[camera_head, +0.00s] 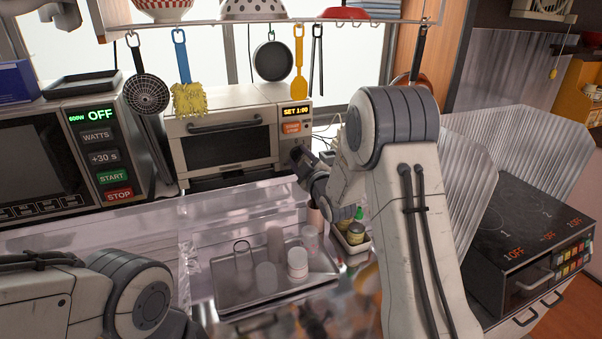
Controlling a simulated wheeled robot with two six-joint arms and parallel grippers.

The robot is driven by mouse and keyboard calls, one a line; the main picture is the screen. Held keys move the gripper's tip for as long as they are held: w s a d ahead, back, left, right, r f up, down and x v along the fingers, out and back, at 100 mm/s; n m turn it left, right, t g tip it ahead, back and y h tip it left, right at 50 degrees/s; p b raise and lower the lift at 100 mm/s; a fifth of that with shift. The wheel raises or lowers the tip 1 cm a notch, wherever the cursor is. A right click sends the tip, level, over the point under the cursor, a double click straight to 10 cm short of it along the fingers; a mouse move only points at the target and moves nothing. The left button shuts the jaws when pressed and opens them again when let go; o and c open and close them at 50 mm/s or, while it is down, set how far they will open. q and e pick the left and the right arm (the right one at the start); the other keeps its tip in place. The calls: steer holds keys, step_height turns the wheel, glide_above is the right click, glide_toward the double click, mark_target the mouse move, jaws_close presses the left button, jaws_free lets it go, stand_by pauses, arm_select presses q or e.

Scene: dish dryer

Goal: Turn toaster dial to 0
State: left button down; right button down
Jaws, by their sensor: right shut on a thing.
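The toaster oven (232,135) stands at the back middle, with its door closed. Its small display (296,111) reads "SET 1:00" above an orange button. My right gripper (299,157) is at the lower right of the toaster's front panel, shut on the toaster dial there. The dial itself is hidden by the gripper's fingers, so its angle cannot be told. My left arm (125,295) shows at the lower left, but its gripper is out of the frame.
A microwave (60,150) showing OFF stands left of the toaster. Utensils, including a yellow spoon (299,75), hang from the rack above. A metal tray (235,294) with cups and a small bottle basket (352,247) lie below. A stove (530,235) is at right.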

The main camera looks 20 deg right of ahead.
steer(key=n+b, duration=0.2)
steer(key=b, duration=0.1)
steer(key=n+b, duration=0.2)
steer(key=b, duration=0.2)
steer(key=n+b, duration=0.3)
steer(key=b, duration=0.1)
steer(key=shift+a+f, duration=0.1)
steer(key=shift+f, duration=0.3)
steer(key=shift+r+n+b, duration=0.15)
steer(key=shift+n+b, duration=0.65)
steer(key=shift+b, duration=0.2)
steer(key=shift+c, duration=1.6)
jaws_free()
steer(key=shift+s, duration=0.15)
steer(key=s+b, duration=0.1)
steer(key=s, duration=0.9)
steer(key=shift+d+b, duration=0.2)
steer(key=shift+b, duration=0.2)
